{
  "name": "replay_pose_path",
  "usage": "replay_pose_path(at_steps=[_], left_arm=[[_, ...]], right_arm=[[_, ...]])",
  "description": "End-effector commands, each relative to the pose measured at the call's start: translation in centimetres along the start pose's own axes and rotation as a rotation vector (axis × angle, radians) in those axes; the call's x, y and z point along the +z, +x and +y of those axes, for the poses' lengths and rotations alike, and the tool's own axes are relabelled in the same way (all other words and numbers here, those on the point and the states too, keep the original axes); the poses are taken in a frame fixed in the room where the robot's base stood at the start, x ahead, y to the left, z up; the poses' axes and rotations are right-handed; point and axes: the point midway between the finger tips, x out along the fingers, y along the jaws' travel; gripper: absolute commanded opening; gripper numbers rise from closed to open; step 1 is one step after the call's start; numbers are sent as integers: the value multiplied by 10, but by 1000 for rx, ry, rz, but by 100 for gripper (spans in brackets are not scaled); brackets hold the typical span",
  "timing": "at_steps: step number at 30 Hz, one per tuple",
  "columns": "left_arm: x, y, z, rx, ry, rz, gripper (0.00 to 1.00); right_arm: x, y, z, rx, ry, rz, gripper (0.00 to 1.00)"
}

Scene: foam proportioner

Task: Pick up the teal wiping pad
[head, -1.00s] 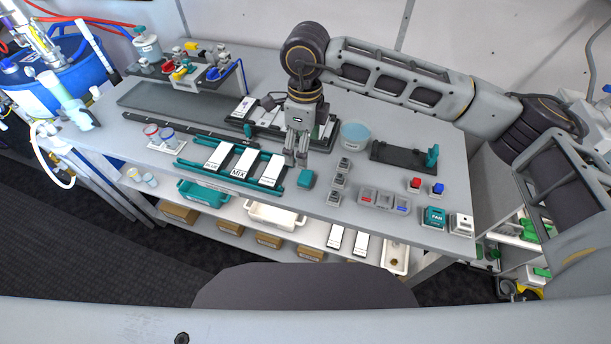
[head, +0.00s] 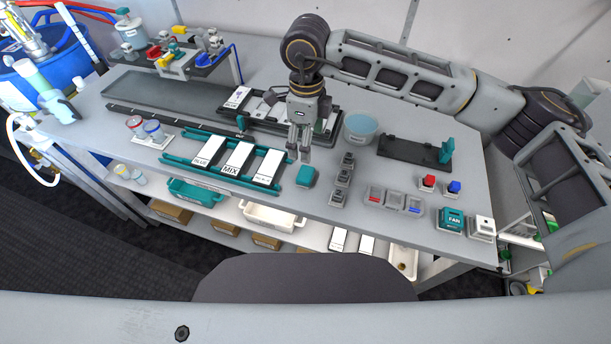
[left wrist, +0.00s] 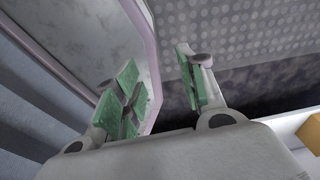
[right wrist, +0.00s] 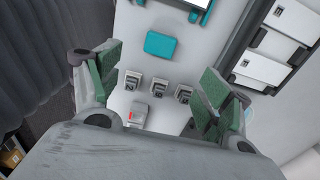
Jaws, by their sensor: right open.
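The teal wiping pad (head: 306,175) lies flat on the workbench near its front edge, just right of the teal rack. It also shows in the right wrist view (right wrist: 160,45), beyond the fingertips and roughly between them. My right gripper (head: 299,156) points down just above and behind the pad, apart from it. In the right wrist view its fingers (right wrist: 160,85) are spread wide with nothing between them. My left gripper (left wrist: 160,95) is open and empty in the left wrist view, away from the pad; it does not show in the head view.
Small grey blocks (head: 342,177) stand in a row just right of the pad. The teal rack (head: 277,182) with labelled white strips lies left of it. A blue-topped round tub (head: 361,127) stands behind right.

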Motion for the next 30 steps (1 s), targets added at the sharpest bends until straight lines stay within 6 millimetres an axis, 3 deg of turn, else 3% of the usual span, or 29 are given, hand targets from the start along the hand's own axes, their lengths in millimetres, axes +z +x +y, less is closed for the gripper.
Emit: replay_pose_path(at_steps=[11, 30], left_arm=[[0, -2, 7, 7, -1, 0, 40], [0, -12, 18, 20, -2, -3, 40]], right_arm=[[0, 10, 0, 3, 0, 1, 79], [0, 82, 0, 1, 0, 0, 79]])
